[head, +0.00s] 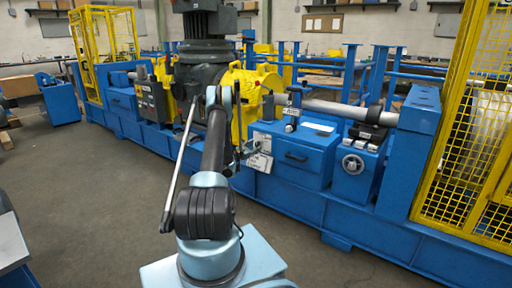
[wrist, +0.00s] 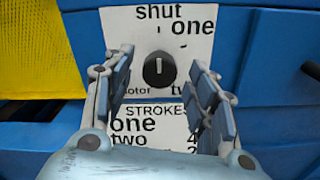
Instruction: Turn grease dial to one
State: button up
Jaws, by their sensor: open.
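The grease dial (wrist: 159,71) is a round black knob on a white card (wrist: 185,45) in the wrist view. Its white pointer mark points up, toward the word "shut". The word "one" is up and to the right of the knob, and "tw..." is lower right, partly hidden by a finger. My gripper (wrist: 161,66) is open, with one finger on each side of the knob in the picture. I cannot tell whether either finger touches it. In the head view my gripper (head: 247,149) is in front of the blue machine, beside its white cards (head: 262,143).
A lower white card (wrist: 158,132) reads "STROKES", with "one", "two" and numbers. Yellow cages (head: 478,120) stand at the machine's ends. The grey floor at left is open.

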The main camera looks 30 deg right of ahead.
aim_at(257, 145)
jog(key=shift+x, duration=1.6)
jog(key=shift+a, duration=0.1)
jog(key=c, duration=1)
jog(key=shift+c, duration=0.2)
